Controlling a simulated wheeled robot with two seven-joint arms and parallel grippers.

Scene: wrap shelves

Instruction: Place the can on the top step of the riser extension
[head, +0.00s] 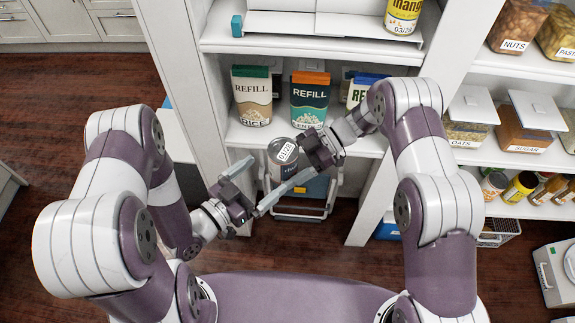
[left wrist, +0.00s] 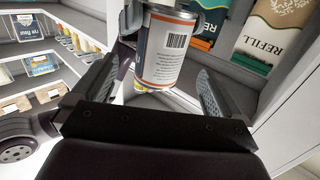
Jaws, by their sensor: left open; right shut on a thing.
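The can (head: 285,160) is silver-topped with a date label on its lid, held in front of the lower shelf opening. My right gripper (head: 302,152) is shut on it. In the left wrist view the can (left wrist: 166,50) shows an orange, white and dark label with a barcode. My left gripper (head: 262,182) is open just below and left of the can. In the left wrist view the can appears beyond and between its fingers (left wrist: 150,95); contact cannot be told. The white stepped riser (head: 285,24) stands on the upper shelf, partly cut off by the picture's top edge.
A yellow mango can (head: 403,14) stands on the riser's right. Refill packs, rice (head: 252,97) and a teal one (head: 309,97), line the shelf below. A stool-like frame (head: 305,205) is under the can. Upright panels (head: 372,205) flank the bay. The riser's left and middle look clear.

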